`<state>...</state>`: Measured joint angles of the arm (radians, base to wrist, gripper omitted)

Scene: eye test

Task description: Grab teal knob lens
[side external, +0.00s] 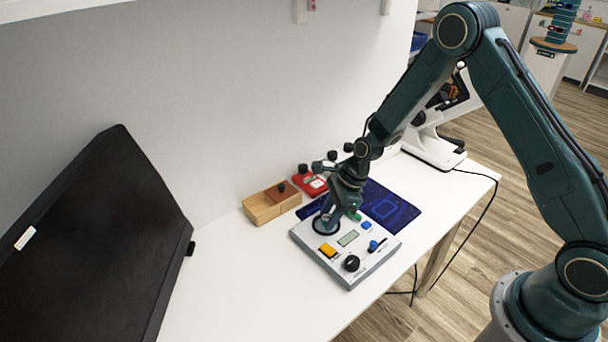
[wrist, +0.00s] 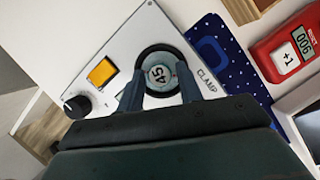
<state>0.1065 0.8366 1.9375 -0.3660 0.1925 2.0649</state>
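A round lens (wrist: 160,75) with a pale teal face marked "45" sits inside a black ring (wrist: 141,57) on a grey-white panel in the wrist view. In the side external view the black ring (side external: 317,228) is at the panel's back left corner, and my gripper (side external: 328,222) is down over it, hiding the lens. In the wrist view my gripper (wrist: 161,82) has its two fingers apart, one on each side of the lens, with their tips at the ring. I cannot tell whether the fingers touch the lens.
The panel (side external: 303,236) carries a yellow button (side external: 328,250), a black knob (side external: 352,263), a small display (side external: 348,238) and blue controls. A dark blue mat (side external: 402,212), a wooden box (side external: 262,208) and a red meter (side external: 311,184) lie behind.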

